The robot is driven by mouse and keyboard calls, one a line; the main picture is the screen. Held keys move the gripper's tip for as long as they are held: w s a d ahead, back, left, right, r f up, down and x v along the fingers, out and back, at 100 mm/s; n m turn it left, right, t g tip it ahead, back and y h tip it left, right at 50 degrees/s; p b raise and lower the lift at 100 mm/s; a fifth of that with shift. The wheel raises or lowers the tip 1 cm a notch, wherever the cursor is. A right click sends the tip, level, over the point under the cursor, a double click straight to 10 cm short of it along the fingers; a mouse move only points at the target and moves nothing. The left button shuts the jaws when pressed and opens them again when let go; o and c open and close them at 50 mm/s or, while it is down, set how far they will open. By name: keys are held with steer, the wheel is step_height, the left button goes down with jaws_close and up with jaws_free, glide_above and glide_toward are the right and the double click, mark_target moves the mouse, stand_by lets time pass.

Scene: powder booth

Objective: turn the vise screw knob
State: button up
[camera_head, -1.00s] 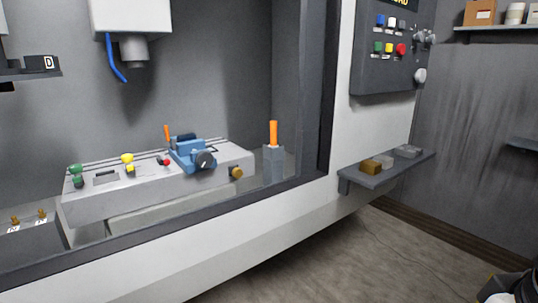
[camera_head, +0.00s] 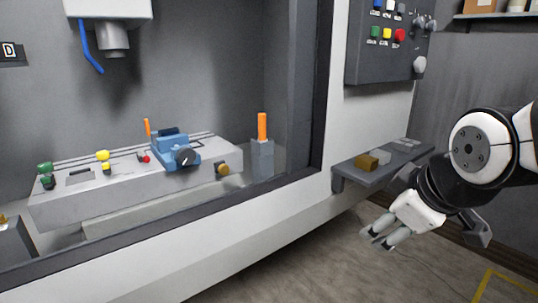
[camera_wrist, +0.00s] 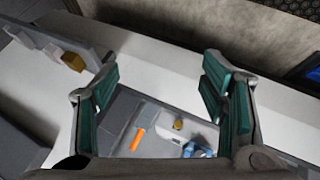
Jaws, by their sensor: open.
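The blue vise (camera_head: 172,149) sits on the grey machine table inside the booth. Its dark round screw knob (camera_head: 185,157) faces the front on the vise's right side. In the wrist view the blue vise (camera_wrist: 197,150) shows small, low between the fingers; I cannot make out its knob there. My gripper (camera_head: 378,238) hangs outside the booth, right of the opening and in front of the small shelf, well apart from the vise. In the wrist view my gripper (camera_wrist: 160,95) is open, its teal pads wide apart with nothing between them.
The orange-handled tool (camera_head: 262,127) stands in a grey holder right of the machine table (camera_head: 110,190). A brass knob (camera_head: 222,169) is on the table's front. The booth's front sill (camera_head: 200,205) lies between my gripper and the vise. A shelf (camera_head: 370,172) with small blocks juts out.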

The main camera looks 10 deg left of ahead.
steer(key=w+a+n+t+y, duration=0.1)
steer(key=w+a+n+t, duration=0.1)
steer(key=w+a+n, duration=0.5)
steer(key=n+t+y+b, duration=0.2)
steer(key=n+y, duration=0.9)
steer(key=n, duration=0.6)
glide_toward(186, 158)
steer(key=b+x, duration=0.1)
steer(key=x, duration=0.9)
steer(key=shift+w+a, duration=0.25)
steer(key=shift+w, duration=0.1)
steer(key=c, duration=1.2)
